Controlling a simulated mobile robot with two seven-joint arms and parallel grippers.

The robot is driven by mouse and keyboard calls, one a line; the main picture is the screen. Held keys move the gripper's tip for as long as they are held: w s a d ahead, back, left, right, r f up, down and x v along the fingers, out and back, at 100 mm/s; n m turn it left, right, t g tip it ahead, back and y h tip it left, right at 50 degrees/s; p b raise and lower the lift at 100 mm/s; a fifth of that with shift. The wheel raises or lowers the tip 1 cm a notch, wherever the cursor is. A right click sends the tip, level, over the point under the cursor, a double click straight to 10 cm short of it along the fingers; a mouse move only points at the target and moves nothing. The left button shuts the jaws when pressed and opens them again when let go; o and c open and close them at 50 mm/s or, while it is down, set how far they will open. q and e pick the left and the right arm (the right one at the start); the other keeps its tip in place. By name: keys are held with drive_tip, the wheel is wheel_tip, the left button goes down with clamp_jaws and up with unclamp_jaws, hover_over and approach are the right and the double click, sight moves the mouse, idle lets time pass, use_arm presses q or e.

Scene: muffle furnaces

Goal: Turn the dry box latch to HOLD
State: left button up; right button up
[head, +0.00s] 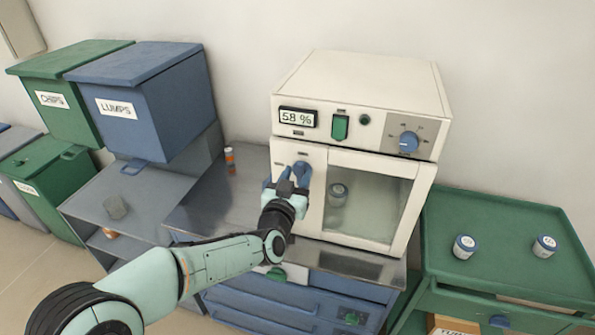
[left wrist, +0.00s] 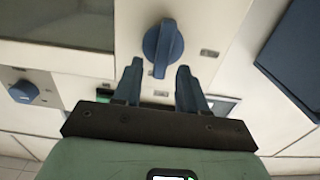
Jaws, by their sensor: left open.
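The dry box (head: 360,100) is a white cabinet with a glass door, a display reading 58 % and a blue latch (head: 302,171) on the panel left of the glass. In the left wrist view the latch (left wrist: 163,48) is a round blue knob with a raised grip bar, standing nearly upright in that picture. My left gripper (head: 284,180) is in front of the latch. Its open, empty fingers (left wrist: 159,75) point at the knob, with the lower end of the bar between the tips; contact cannot be told. The small labels near the latch are unreadable.
A green switch (head: 340,127) and a blue dial (head: 409,142) are above the door. A lidded jar (head: 337,194) shows behind the glass. An orange vial (head: 230,160) stands left of the box. A green tray (head: 510,275) with two jars is at right; LUMPS (head: 160,120) and CHIPS bins are at left.

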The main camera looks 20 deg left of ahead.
use_arm(q)
drive_tip(key=shift+w, duration=0.6)
clamp_jaws()
